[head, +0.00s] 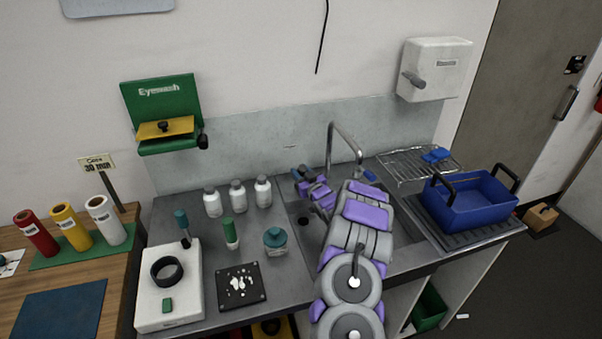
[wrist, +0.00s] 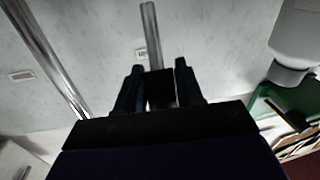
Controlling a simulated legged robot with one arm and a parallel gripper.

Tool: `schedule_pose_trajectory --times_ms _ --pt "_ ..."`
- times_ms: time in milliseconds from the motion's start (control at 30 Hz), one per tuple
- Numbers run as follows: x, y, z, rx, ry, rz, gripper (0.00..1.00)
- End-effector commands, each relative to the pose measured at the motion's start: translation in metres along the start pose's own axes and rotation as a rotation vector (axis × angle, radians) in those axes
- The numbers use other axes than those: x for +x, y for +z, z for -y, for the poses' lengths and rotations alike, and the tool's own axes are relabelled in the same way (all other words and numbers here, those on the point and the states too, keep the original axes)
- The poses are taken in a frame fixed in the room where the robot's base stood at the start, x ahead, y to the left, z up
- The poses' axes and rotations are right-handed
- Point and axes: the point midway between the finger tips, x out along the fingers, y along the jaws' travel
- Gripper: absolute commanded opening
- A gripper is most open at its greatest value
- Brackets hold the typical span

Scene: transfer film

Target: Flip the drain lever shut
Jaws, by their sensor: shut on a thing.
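My gripper (head: 303,174) reaches over the sink (head: 303,238) to the back of the counter, just left of the tall faucet (head: 331,150). In the wrist view, my gripper (wrist: 160,66) has its two dark fingers on either side of a dark block. A grey metal rod, which looks like the drain lever (wrist: 150,30), stands out beyond this block. The fingers are shut on the lever's dark part. In the head view my arm and gripper hide the lever. Its exact tilt is hard to judge.
White bottles (head: 238,195) stand left of the gripper, with a teal-lidded jar (head: 275,240) nearer. A wire rack (head: 405,165) and blue tub (head: 470,210) are on the right. The faucet pipe (wrist: 50,60) is close by in the wrist view.

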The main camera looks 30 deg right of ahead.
Motion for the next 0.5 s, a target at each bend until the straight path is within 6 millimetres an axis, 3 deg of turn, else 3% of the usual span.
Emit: schedule_pose_trajectory --times_ms 233,500 --pt "-0.0003 0.0 -0.001 0.0 0.002 0.0 0.0" --pt "-0.0005 0.0003 -0.0014 0.0 0.002 -0.001 0.0"
